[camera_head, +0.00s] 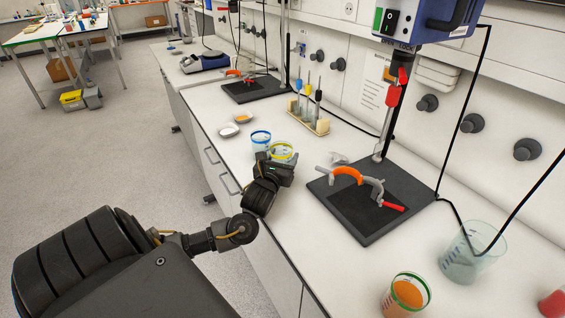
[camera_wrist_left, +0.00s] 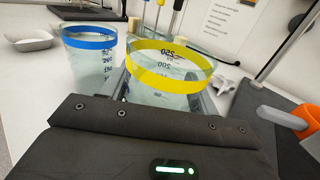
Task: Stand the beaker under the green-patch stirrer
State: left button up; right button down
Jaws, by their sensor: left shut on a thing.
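My left gripper (camera_head: 280,165) is shut on the beaker with a yellow rim (camera_head: 283,151), which is over the left part of the bench. In the left wrist view the yellow-rimmed beaker (camera_wrist_left: 165,90) is between the fingers and looks upright, with clear contents. Whether its bottom touches the bench is hidden. The green-patch stirrer (camera_head: 425,20) is a blue unit at the top right, with a green patch beside its switch. Its dark base plate (camera_head: 345,215) lies below, with an orange and grey clamp ring (camera_head: 347,175) above it. My right gripper is not in view.
A blue-rimmed beaker (camera_head: 260,141) stands close beside the held one. A green-rimmed beaker with orange liquid (camera_head: 406,296) and a large clear beaker (camera_head: 470,255) stand at the front right. A rack (camera_head: 320,126) and two small dishes (camera_head: 229,130) stand farther back.

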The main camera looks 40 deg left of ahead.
pick_arm(q)
jog(key=shift+f, duration=0.9)
jog(key=shift+f, duration=0.15)
jog(key=o, duration=1.2)
jog(key=shift+c, duration=0.2)
jog(key=v, duration=0.6)
jog(key=p+v, duration=0.2)
jog(key=v, duration=0.1)
jog(key=p+v, duration=0.1)
jog(key=v, duration=0.1)
jog(key=shift+s+r, duration=0.15)
jog(key=shift+r, duration=0.15)
jog(key=shift+s+d+f, duration=0.15)
jog(key=shift+s+d, duration=0.05)
jog(key=shift+s, duration=0.2)
